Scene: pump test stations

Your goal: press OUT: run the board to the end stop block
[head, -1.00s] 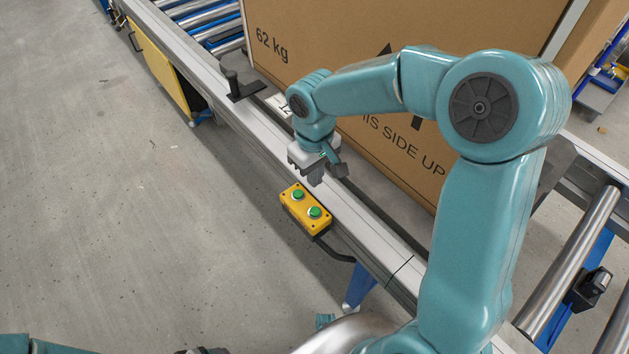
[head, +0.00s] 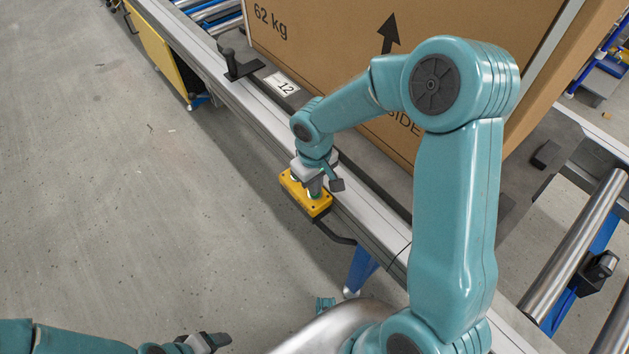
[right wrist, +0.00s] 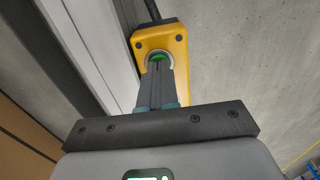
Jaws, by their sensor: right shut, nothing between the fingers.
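A yellow button box (head: 292,190) with green buttons is fixed to the near side of the pale rail. My right gripper (head: 315,192) is shut and empty, with its fingertips down at the box. In the right wrist view, the shut fingertips (right wrist: 157,72) overlap the green button (right wrist: 157,57) nearer the cable end of the yellow box (right wrist: 178,42); I cannot tell whether it is pressed in. A grey board (head: 515,185) lies under the big carton. I cannot identify the end stop block. My left gripper (head: 208,342) is low at the bottom edge, its jaws unclear.
The large carton (head: 330,50) stands behind the rail (head: 262,122). A black handle on a bracket (head: 235,65) and a "12" label (head: 282,83) are left of my right gripper. A small dark block (head: 545,154) is at right. Rollers (head: 575,250) lie lower right. The left floor is clear.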

